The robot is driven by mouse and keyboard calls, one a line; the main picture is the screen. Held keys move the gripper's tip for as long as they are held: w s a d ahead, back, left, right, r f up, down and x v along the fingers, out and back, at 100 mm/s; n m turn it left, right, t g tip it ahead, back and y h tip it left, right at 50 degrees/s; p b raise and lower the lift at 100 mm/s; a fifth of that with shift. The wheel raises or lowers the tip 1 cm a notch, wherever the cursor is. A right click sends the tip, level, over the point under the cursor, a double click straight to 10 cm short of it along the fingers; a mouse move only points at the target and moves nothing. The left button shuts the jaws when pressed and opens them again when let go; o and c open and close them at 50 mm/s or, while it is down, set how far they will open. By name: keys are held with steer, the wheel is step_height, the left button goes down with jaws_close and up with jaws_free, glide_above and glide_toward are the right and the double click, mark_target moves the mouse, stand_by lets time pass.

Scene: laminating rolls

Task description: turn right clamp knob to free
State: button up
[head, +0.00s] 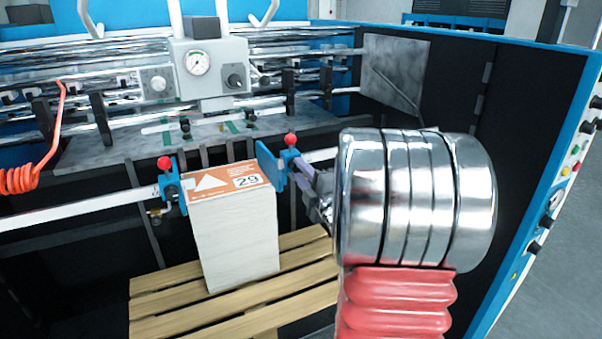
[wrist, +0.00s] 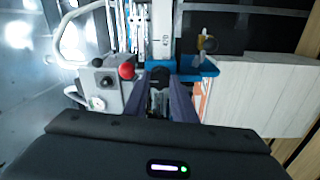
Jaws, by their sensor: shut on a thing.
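The right clamp (head: 272,166) is blue with a red ball (head: 290,139) on top, at the right edge of the paper stack (head: 236,235). My gripper (head: 314,184) reaches it from the right, below the red ball. In the wrist view my gripper (wrist: 163,92) has its two fingers closed on the dark clamp knob (wrist: 159,74), between the red ball (wrist: 127,71) and the blue clamp plate (wrist: 198,70). The fingers hide much of the knob, and its turn angle cannot be read. My wrist hides part of the clamp's right side in the head view.
The left clamp (head: 171,186), with its own red ball, sits at the stack's left side. A white bar (head: 85,209) runs across. A gauge box (head: 208,68) stands above and behind. The stack rests on a wooden pallet (head: 160,302). A blue-edged side wall (head: 560,130) bounds the right.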

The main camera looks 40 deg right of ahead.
steer(key=shift+f, duration=0.2)
steer(key=o, duration=1)
steer(key=shift+r, duration=0.1)
steer(key=shift+o, duration=0.2)
steer(key=shift+s, duration=0.1)
steer(key=r+v, duration=0.1)
steer(key=v, duration=1.2)
steer(key=shift+s+f, duration=0.3)
steer(key=shift+f, duration=0.25)
steer(key=shift+a, duration=0.15)
